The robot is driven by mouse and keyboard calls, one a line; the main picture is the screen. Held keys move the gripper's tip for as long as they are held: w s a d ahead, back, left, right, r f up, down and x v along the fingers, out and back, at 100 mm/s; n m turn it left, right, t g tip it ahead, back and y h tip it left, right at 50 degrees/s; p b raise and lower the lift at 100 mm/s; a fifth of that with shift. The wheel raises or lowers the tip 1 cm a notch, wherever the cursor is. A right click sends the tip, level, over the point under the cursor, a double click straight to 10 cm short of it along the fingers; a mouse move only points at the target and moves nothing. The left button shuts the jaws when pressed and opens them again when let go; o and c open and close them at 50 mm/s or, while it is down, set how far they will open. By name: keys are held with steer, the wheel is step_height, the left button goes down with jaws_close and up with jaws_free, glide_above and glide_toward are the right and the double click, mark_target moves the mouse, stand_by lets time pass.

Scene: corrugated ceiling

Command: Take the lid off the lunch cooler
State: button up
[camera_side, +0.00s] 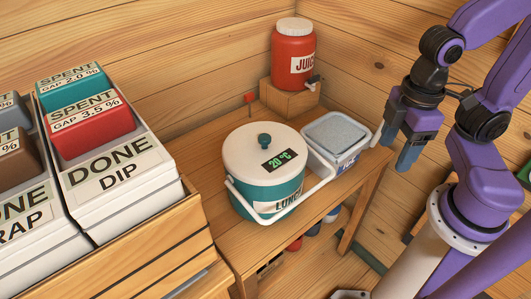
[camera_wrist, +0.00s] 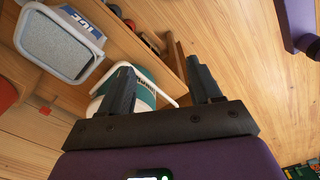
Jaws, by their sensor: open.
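The lunch cooler (camera_side: 262,188) stands on a wooden bench in the side view, a round teal tub with a white handle lowered toward the front. Its white lid (camera_side: 243,151) sits on top, with a dark teal knob (camera_side: 265,141) and a "20 °C" display. My gripper (camera_side: 398,155) is open and empty, pointing down to the right of the bench, well apart from the cooler. In the wrist view, part of the cooler (camera_wrist: 147,90) shows behind my two fingers (camera_wrist: 162,85); its lid is mostly hidden there.
A grey-topped ice box (camera_side: 338,132) stands right of the cooler, between it and my gripper. A red juice jug (camera_side: 293,58) stands on a wooden block behind. A small red flag (camera_side: 249,99) rises behind the cooler. White "DONE" bins (camera_side: 120,185) stand left.

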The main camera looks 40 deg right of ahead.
steer(key=w+a+r+m, duration=0.3)
steer(key=w+a+m, duration=0.1)
steer(key=w+m, duration=0.3)
steer(key=w+a+r+m, duration=0.3)
steer(key=w+a+m, duration=0.25)
steer(key=w, duration=0.25)
steer(key=m+h, duration=0.2)
steer(key=m, duration=1.1)
glide_toward(265, 137)
steer(key=f, duration=0.1)
steer(key=d+f, duration=0.1)
steer(key=shift+s+f, duration=0.15)
steer(key=shift+f, duration=0.15)
steer(key=shift+w+d+f, duration=0.1)
steer(key=shift+f, duration=1.4)
steer(key=shift+w+d+f, duration=0.1)
steer(key=shift+w+f, duration=0.05)
steer(key=shift+f, duration=1.35)
steer(key=shift+a, duration=0.1)
jaws_close()
